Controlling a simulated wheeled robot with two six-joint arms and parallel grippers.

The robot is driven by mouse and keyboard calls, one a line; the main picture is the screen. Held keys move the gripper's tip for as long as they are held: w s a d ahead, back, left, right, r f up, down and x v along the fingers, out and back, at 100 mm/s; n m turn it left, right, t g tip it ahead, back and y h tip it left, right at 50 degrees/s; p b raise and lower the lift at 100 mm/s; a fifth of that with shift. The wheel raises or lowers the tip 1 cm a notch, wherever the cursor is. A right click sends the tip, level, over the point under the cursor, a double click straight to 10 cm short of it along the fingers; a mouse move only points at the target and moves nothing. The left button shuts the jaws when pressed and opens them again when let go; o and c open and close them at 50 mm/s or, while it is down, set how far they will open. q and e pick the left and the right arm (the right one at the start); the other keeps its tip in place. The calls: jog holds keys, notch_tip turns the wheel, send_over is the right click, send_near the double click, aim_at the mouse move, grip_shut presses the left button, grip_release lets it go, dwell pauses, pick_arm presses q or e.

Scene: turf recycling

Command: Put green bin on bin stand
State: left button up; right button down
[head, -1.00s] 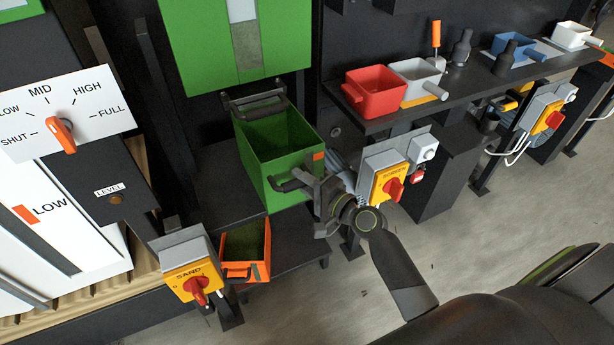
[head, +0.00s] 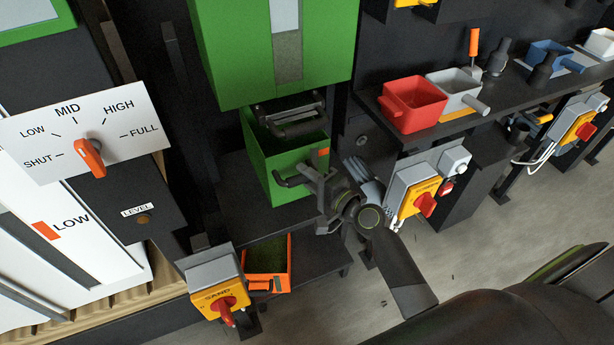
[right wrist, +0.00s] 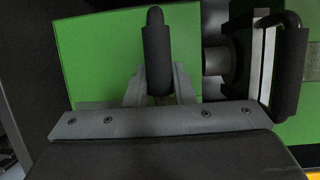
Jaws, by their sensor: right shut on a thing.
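The green bin (head: 270,182) is open-topped and looks upright, under the green machine housing (head: 230,60). A black bracket (head: 295,120) covers part of its far end. My right gripper (head: 322,190) is at the bin's near right end, shut on its black handle (head: 292,181). In the right wrist view the handle (right wrist: 158,62) stands before the green wall (right wrist: 105,60). A dark platform (head: 250,222), probably the bin stand, lies below the bin. I cannot tell whether the bin rests on it. My left gripper is out of view.
An orange bin (head: 268,282) with green contents sits lower in front. Another yellow switch box (head: 418,198) is close right of my gripper. A shelf with red (head: 412,105) and white containers is at upper right.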

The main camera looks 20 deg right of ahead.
jog(key=shift+f+b, duration=0.15)
jog(key=shift+b, duration=0.2)
jog(key=shift+f+b, duration=0.75)
jog(key=shift+b, duration=0.15)
notch_tip(320, 180, down, 6)
jog(key=b, duration=0.6)
jog(key=shift+f, duration=0.2)
jog(key=c, duration=0.8)
grip_release()
jog(key=shift+c, duration=0.2)
